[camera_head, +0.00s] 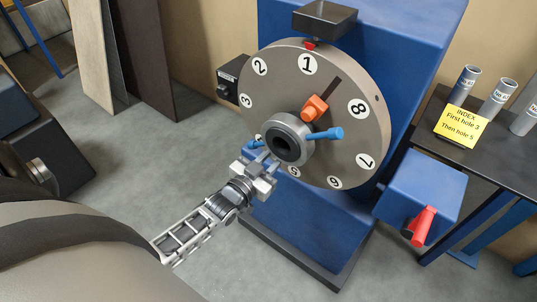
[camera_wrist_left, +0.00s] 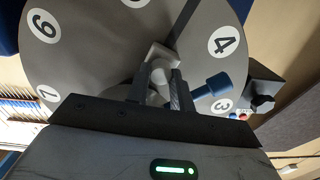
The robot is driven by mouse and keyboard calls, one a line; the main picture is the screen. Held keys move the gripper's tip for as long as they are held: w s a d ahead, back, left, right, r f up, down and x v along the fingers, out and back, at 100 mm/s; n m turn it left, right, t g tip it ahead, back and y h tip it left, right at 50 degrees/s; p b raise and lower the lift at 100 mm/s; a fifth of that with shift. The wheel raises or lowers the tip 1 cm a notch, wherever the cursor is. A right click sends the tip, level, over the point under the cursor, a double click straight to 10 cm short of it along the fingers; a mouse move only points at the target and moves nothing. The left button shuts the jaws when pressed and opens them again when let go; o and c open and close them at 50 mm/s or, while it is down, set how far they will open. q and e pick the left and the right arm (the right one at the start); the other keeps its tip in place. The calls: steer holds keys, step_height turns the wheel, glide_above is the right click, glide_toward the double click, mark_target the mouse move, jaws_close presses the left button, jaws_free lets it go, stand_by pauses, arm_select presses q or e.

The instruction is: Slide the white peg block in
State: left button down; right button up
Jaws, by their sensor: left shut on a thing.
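A large grey disc (camera_head: 262,112) with numbered white spots stands upright on a blue machine; it also fills much of the left wrist view (camera_wrist_left: 85,65). My left gripper (camera_head: 264,160) is at the disc's lower left, below the grey hub (camera_head: 287,138). In the left wrist view its two fingers (camera_wrist_left: 160,90) are shut on the white peg block (camera_wrist_left: 163,54), in front of the disc's face. A dark slot runs up from the block. I cannot tell whether the block touches the disc or sits in the slot. In the head view the gripper mostly hides the block. My right gripper is not in view.
An orange clamp (camera_head: 314,107) and a blue handle (camera_head: 326,134) stick out by the hub. A black box (camera_head: 229,82) is left of the disc. A blue box with a red handle (camera_head: 423,226) is at right. A yellow note (camera_head: 460,126) reads hole 3, then hole 5.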

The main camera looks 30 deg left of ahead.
arm_select(q)
steer(key=c, duration=1.2)
jaws_free()
steer(key=shift+d+r, duration=0.15)
steer(key=shift+r, duration=0.2)
steer(key=shift+f, duration=0.1)
steer(key=s+a, duration=0.1)
steer(key=s, duration=1.5)
steer(key=shift+a+b, duration=0.2)
steer(key=shift+b, duration=0.15)
steer(key=shift+w, duration=0.1)
